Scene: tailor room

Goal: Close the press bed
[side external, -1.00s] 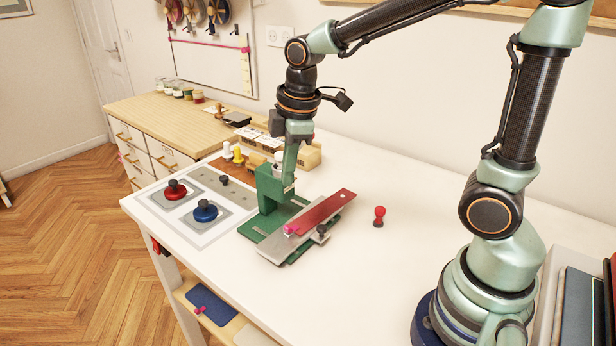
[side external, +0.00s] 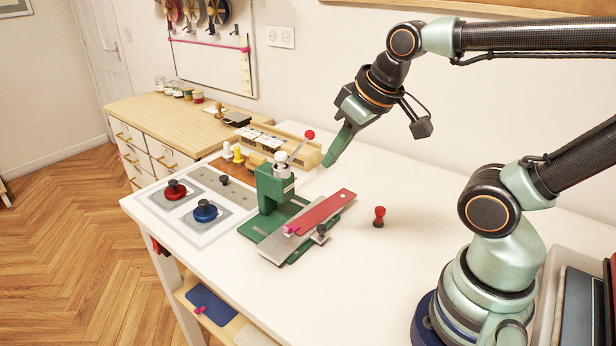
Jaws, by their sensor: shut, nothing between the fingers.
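The green press (side external: 274,184) stands on the white table, with a lever that ends in a red ball (side external: 310,134) tilted up to the right. Its bed, a grey metal plate (side external: 275,249), sticks out to the front and right of the press on a green base. A red strip (side external: 320,211) lies on the plate, with a pink clip (side external: 291,229) at its near end. A dark knob (side external: 321,231) stands at the plate's right edge. My gripper (side external: 329,163) is shut and empty, in the air to the right of the press and clear of it.
A red-topped dark stamp (side external: 379,216) stands right of the bed. A red-knobbed piece (side external: 175,190) and a blue-knobbed piece (side external: 205,211) sit on the grey mat at left. A wooden rack (side external: 300,150) is behind the press. The table's middle right is clear.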

